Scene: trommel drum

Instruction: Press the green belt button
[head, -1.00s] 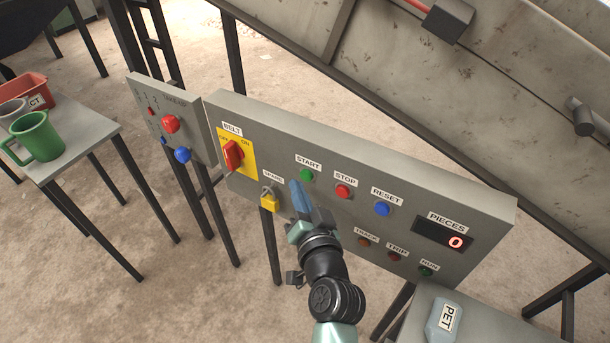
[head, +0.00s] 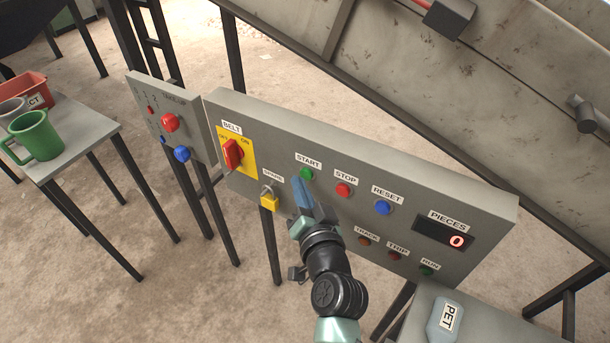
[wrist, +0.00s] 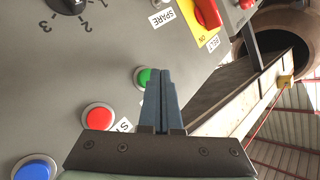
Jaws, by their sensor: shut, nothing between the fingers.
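The green button (head: 306,174) sits under the START label on the grey control panel (head: 262,120). It also shows in the wrist view (wrist: 143,78), just left of the blue fingertips. My gripper (head: 297,183) is shut and empty, its blue fingers pointing at the panel just below and left of the green button in the head view. I cannot tell whether the fingertips touch the panel or the button.
The red STOP button (head: 343,190) and blue RESET button (head: 382,208) are right of START. The red BELT switch (head: 232,154) and a yellow padlock (head: 269,202) are to the left. The PIECES display (head: 443,234) reads 0. A table with a green mug (head: 38,135) stands far left.

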